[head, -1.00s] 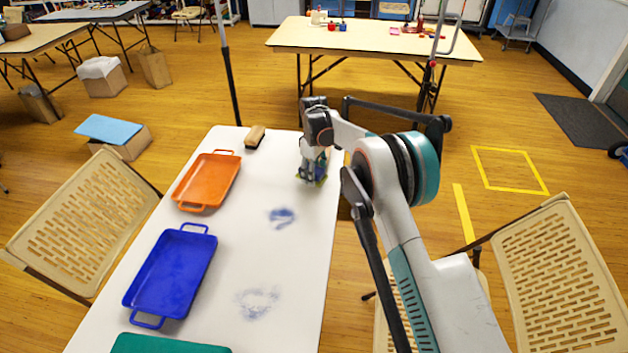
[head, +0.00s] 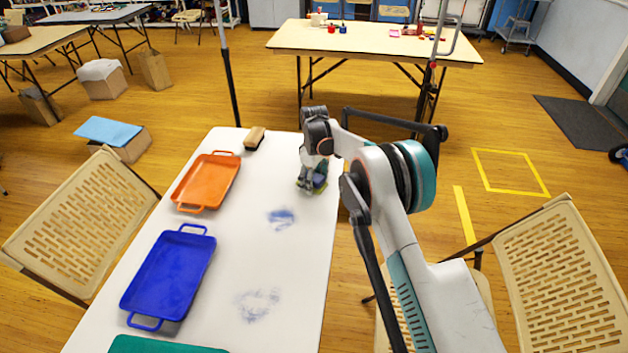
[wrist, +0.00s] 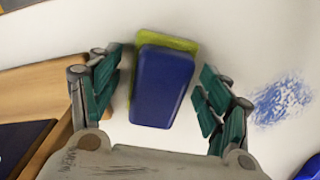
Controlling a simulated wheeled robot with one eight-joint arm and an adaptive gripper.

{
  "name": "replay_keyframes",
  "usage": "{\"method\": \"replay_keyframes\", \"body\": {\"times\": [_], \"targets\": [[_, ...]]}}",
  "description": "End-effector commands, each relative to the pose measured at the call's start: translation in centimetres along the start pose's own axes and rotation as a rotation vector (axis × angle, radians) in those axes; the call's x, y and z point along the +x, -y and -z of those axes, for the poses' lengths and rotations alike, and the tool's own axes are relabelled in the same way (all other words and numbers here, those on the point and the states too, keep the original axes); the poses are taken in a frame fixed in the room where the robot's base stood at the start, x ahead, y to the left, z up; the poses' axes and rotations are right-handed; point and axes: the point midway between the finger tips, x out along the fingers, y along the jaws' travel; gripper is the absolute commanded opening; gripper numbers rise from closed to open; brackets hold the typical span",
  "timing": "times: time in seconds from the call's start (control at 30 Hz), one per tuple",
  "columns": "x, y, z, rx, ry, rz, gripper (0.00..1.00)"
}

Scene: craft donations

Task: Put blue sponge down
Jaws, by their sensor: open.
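The blue sponge (wrist: 162,88) lies on the white table (wrist: 230,40) between my gripper's two fingers in the wrist view. It has a blue body with a yellow-green layer under it. My gripper (wrist: 160,98) is open, with a gap on both sides of the sponge. In the head view my gripper (head: 312,180) is low at the table's far right part, and the sponge (head: 320,182) shows only partly behind the fingers.
An orange tray (head: 208,181), a blue tray (head: 168,275) and a green tray (head: 165,346) line the table's left side. A brush (head: 254,138) lies at the far end. Blue smudges (head: 281,218) mark the tabletop. The table's right edge is close to my gripper.

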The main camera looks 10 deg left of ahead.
Motion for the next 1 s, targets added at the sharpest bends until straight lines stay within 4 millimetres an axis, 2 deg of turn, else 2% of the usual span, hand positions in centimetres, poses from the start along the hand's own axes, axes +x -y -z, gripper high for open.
{"method": "replay_keyframes", "body": {"times": [0.17, 0.5, 0.63, 0.8, 1.0], "targets": [[-1.4, 0.0, 0.0, 0.000, 0.000, 0.000, 0.71], [-8.3, 0.0, 0.0, 0.000, 0.000, 0.000, 0.71], [-10.4, 0.0, 0.0, 0.000, 0.000, 0.000, 0.71], [-11.9, 0.0, 0.0, 0.000, 0.000, 0.000, 0.71], [-12.3, 0.0, 0.0, 0.000, 0.000, 0.000, 0.71]]}}
